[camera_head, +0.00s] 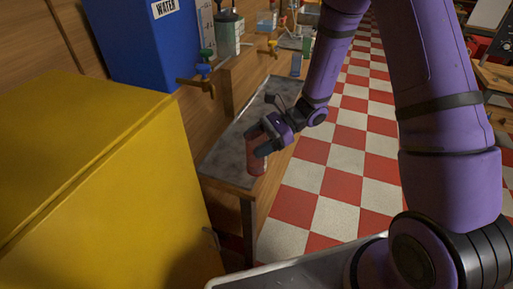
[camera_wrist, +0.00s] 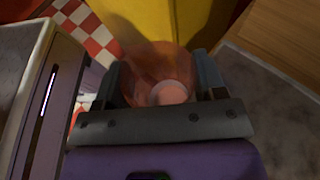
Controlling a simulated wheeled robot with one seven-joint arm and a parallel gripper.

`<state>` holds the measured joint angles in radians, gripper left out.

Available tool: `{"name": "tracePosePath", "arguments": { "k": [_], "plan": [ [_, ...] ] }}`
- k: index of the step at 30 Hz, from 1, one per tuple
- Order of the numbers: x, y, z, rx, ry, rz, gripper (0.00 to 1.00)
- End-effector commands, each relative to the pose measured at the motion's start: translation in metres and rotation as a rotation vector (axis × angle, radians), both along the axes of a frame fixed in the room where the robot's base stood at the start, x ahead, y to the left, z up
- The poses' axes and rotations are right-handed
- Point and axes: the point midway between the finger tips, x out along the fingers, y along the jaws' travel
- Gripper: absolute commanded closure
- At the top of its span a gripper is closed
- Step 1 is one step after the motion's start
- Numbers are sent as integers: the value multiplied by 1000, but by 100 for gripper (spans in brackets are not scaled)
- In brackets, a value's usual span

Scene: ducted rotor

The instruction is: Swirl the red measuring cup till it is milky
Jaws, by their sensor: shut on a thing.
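The red measuring cup (camera_head: 256,163) is translucent and sits between the fingers of my gripper (camera_head: 259,142), at the front end of the grey-topped bench. In the wrist view the cup (camera_wrist: 160,72) lies between the two dark fingers of my gripper (camera_wrist: 158,85). A paler pinkish round patch shows inside it; I cannot tell whether this is liquid or the cup's bottom. My gripper is shut on the cup. I cannot tell whether the cup touches the bench top.
The grey bench top (camera_head: 228,157) is mostly bare. A yellow cabinet (camera_head: 100,180) stands close on the left. A blue water tank (camera_head: 140,40) with taps (camera_head: 200,80) is behind it. Bottles (camera_head: 228,35) stand farther back. Red-and-white checkered floor (camera_head: 335,180) lies open to the right.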

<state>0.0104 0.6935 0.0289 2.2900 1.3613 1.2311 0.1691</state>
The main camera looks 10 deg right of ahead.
Motion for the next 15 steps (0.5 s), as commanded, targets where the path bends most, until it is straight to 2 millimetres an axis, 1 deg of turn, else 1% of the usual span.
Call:
{"name": "tracePosePath", "arguments": {
  "k": [1, 3, 4, 5, 6, 7, 8, 9, 11, 12, 13, 14, 15],
  "plan": [
    [-1, 15, 0, 2, 0, 7, 68],
    [-2, 60, 0, 4, -1, 12, 68],
    [-1, 65, 0, 1, -1, 6, 68],
    [1, 54, 0, -2, -1, -3, 68],
    [2, 22, -1, -5, 0, -13, 68],
    [2, 4, -1, -4, 0, -14, 68],
    [1, -4, 0, -3, 0, -10, 68],
    [0, 6, 0, 1, 0, 3, 68],
    [-3, 52, 1, 4, -1, 14, 68],
    [-2, 65, 0, 3, -1, 9, 68],
    [0, 60, 0, -1, -1, 1, 68],
    [2, 38, 0, -3, 0, -11, 68],
    [2, 8, -1, -5, 0, -14, 68]
  ]
}}
